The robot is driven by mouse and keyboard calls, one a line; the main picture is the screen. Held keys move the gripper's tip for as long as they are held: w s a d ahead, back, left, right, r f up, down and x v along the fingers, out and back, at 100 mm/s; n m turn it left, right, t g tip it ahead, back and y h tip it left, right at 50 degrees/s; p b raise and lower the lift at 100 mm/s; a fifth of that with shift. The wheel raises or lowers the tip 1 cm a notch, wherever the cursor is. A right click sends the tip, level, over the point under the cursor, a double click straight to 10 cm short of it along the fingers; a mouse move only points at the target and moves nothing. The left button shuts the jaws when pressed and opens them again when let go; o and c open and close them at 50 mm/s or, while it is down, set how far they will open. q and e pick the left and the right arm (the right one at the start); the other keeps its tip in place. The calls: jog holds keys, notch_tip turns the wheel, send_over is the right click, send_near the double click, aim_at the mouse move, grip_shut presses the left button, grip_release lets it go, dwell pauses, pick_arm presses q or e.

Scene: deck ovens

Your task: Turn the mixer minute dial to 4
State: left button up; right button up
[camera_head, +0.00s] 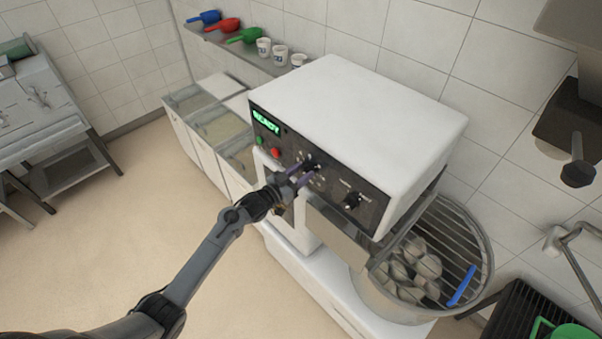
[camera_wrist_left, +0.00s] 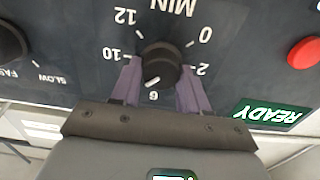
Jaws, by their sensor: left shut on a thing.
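The mixer (camera_head: 385,95) is a white machine with a dark control panel. Its minute dial (camera_head: 311,163) is a black knob; it also shows upside down in the left wrist view (camera_wrist_left: 160,58), under the word MIN. The numbers 0, 2, 6, 10 and 12 are readable around it; 4 and 8 are hidden by my fingers. A white mark shows at the knob's edge by the 6; I cannot tell whether it is the pointer or a scale tick. My left gripper (camera_head: 298,176) is shut on the minute dial, one purple finger on each side. My right gripper is not in view.
A speed dial (camera_head: 352,201) with SLOW and FAST marks sits beside the minute dial. A red button (camera_head: 275,153), a green button (camera_head: 260,140) and a READY display (camera_head: 266,122) are on the other side. A guarded bowl (camera_head: 478,285) stands below the panel.

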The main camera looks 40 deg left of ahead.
pick_arm(q)
jog(key=shift+r+n, duration=0.1)
jog(key=shift+n, duration=0.4)
jog(key=n+p, duration=0.2)
jog(key=shift+n, duration=0.4)
jog(key=n+p, duration=0.2)
jog(key=n, duration=0.3)
jog(key=shift+a, duration=0.15)
jog(key=n+p, duration=0.1)
jog(key=n, duration=0.4)
jog(key=shift+p, duration=0.35)
jog(key=n+p, duration=0.1)
jog(key=n, duration=0.1)
jog(key=shift+f+n, duration=0.2)
jog(key=shift+n, duration=0.7)
jog(key=shift+f, duration=0.1)
